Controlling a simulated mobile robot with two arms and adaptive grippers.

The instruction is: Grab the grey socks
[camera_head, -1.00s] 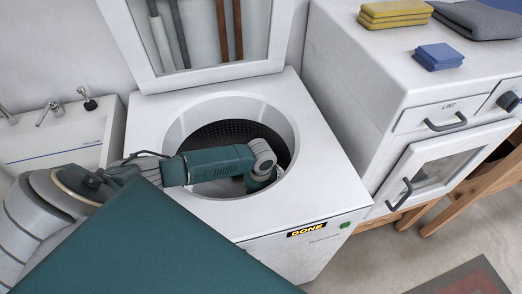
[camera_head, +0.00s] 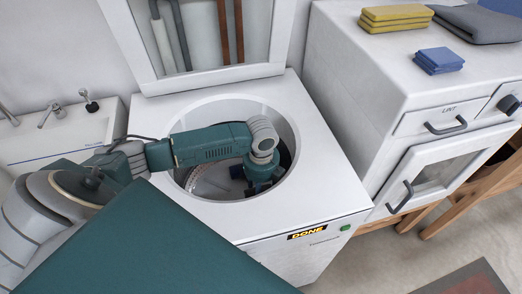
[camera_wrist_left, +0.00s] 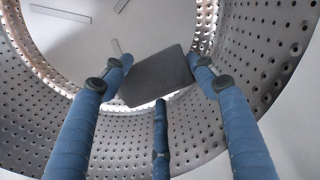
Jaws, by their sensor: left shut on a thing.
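The grey socks (camera_wrist_left: 158,78) show in the left wrist view as a dark grey folded piece between the fingertips. My left gripper (camera_wrist_left: 155,82) has blue fingers and is shut on the socks, with the perforated metal drum around and behind it. In the head view, my left gripper (camera_head: 262,182) is inside the round opening of the top-loading washer (camera_head: 320,200), partly hidden by my wrist. The socks cannot be made out in the head view. My right gripper is not in view.
The washer's raised lid (camera_head: 205,40) stands behind the opening. To the right, a white dryer (camera_head: 375,110) carries folded yellow cloths (camera_head: 397,14), blue cloths (camera_head: 438,60) and a grey cloth (camera_head: 480,24). A white sink (camera_head: 60,130) is at the left.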

